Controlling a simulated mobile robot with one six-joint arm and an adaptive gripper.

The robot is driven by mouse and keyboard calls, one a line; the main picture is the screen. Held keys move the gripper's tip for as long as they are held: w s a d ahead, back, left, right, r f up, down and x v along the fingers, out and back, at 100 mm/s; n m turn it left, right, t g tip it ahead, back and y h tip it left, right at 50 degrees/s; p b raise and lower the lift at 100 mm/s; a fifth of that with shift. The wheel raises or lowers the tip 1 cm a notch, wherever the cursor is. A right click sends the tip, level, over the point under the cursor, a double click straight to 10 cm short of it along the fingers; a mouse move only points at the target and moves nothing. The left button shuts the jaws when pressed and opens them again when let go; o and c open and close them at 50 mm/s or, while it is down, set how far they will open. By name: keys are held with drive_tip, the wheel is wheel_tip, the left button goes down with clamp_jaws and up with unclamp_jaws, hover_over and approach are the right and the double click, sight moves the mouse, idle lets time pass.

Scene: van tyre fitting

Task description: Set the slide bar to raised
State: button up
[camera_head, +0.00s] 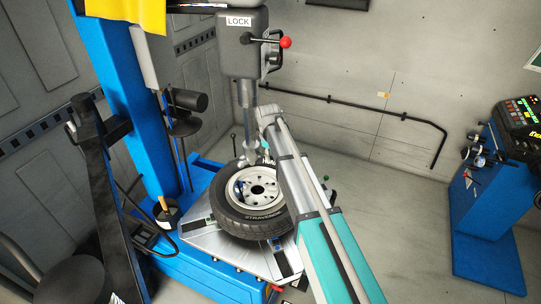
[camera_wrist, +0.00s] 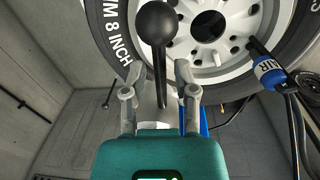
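The slide bar (camera_head: 243,93) is a grey upright bar coming down out of the dark housing marked LOCK (camera_head: 243,50). Its lower end is close over the wheel, partly crowded by my arm. A lever with a red ball (camera_head: 285,43) sticks out right of the housing. My gripper (camera_wrist: 160,68) is low near the wheel; the head view hides most of it behind my arm. In the wrist view its two fingers are apart. A black ball knob on a dark rod (camera_wrist: 157,24) shows between and beyond them; I cannot tell whether they touch it.
A tyre on a silver rim (camera_head: 240,217) lies on the turntable (camera_head: 205,240). A blue column (camera_head: 135,110) and a dark arm stand at left. A blue AIR hose fitting (camera_wrist: 268,72) is right of the fingers. A blue machine (camera_head: 490,210) stands far right; the floor between is clear.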

clamp_jaws()
wheel_tip(320, 180, up, 5)
drive_tip(key=p, duration=0.5)
drive_tip(key=shift+f, duration=0.1)
drive_tip(key=shift+o, duration=1.8)
unclamp_jaws()
drive_tip(key=shift+f+b, duration=0.2)
drive_tip(key=shift+b, duration=0.1)
